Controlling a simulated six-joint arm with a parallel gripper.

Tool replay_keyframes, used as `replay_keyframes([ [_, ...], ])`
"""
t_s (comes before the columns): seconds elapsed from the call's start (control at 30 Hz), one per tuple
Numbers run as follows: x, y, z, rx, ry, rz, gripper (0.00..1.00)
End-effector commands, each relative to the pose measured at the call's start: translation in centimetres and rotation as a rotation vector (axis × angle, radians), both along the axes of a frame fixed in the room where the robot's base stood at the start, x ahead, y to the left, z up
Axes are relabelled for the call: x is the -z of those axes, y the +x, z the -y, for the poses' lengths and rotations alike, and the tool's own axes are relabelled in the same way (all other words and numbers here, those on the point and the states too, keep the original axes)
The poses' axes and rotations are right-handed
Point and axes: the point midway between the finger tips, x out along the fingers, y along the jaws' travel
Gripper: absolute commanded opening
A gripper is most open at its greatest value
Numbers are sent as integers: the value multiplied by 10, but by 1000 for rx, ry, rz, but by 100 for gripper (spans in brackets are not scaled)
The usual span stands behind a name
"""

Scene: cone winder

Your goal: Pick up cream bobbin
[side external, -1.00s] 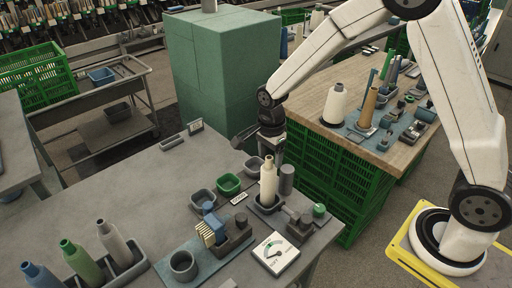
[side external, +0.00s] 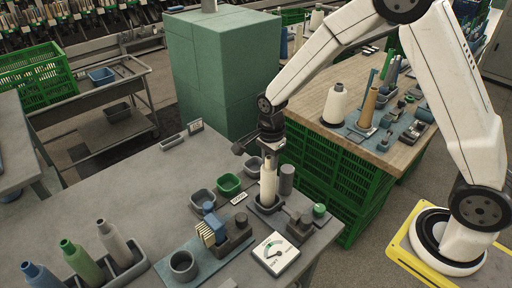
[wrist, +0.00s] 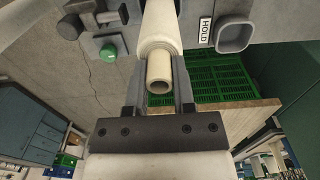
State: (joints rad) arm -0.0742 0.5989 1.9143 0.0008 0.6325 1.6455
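The cream bobbin (side external: 268,187) stands upright in a small dark square tray (side external: 257,209) near the right edge of the grey table. It also shows end-on in the wrist view (wrist: 160,62). My gripper (side external: 270,152) is over the bobbin's top, pointing down. In the wrist view my gripper (wrist: 160,92) has one finger on each side of the bobbin's narrow neck, with a gap beside the tip. The fingers look open around the bobbin. Contact lower down is hard to see.
A grey cylinder (side external: 286,180) stands close behind the bobbin. Grey (side external: 203,200) and green (side external: 228,184) bins lie to its left. Several bobbins stand in a rack (side external: 127,266) at front left.

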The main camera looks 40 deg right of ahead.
Motion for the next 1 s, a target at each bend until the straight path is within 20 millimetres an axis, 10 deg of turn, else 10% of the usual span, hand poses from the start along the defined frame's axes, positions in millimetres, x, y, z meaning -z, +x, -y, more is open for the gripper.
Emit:
replay_keyframes([
  [0.47,-5,1,0,0,0,2,0],
  [1.0,-58,-21,1,0,0,2,0],
])
